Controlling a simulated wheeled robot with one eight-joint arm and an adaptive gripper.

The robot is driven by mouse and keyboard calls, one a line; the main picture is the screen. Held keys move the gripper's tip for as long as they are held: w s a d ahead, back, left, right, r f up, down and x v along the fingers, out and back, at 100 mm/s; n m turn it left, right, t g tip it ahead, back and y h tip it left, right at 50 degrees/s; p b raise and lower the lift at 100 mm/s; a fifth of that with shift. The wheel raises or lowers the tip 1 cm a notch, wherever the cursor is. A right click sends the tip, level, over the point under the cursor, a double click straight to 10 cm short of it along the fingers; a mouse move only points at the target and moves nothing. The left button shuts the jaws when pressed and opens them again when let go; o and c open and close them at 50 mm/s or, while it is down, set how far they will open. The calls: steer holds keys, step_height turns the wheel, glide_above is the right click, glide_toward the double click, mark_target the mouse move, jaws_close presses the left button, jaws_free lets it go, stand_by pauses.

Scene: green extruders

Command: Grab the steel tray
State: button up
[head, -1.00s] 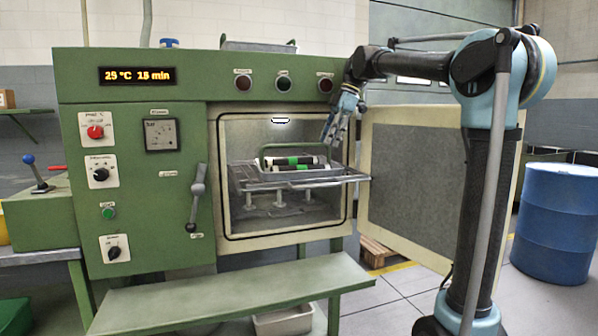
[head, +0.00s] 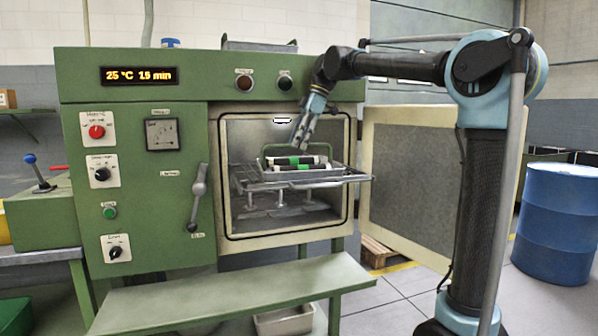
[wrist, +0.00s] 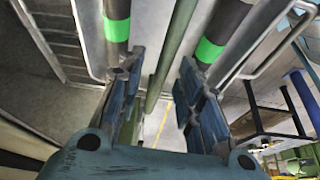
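The steel tray (head: 302,175) is a shallow grey tray on the wire rack inside the open chamber. It holds dark cylinders with green bands (head: 292,161) and has a green bar handle (head: 264,152) arching over it. My gripper (head: 296,147) points down just above the tray, at the handle's height. In the wrist view my gripper (wrist: 155,85) is open, with two blue fingers apart. The green handle bar (wrist: 172,58) shows in the gap between them. Contact with the bar cannot be told. The bands (wrist: 117,29) also show beyond the fingers.
The wire rack (head: 345,181) sticks out of the chamber front. The chamber door (head: 410,180) stands open to the right. A green shelf (head: 230,292) lies below the opening. A blue barrel (head: 556,225) stands far right.

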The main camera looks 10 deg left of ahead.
steer(key=shift+x, duration=1.1)
steer(key=shift+d, duration=0.1)
steer(key=shift+c, duration=0.5)
jaws_close()
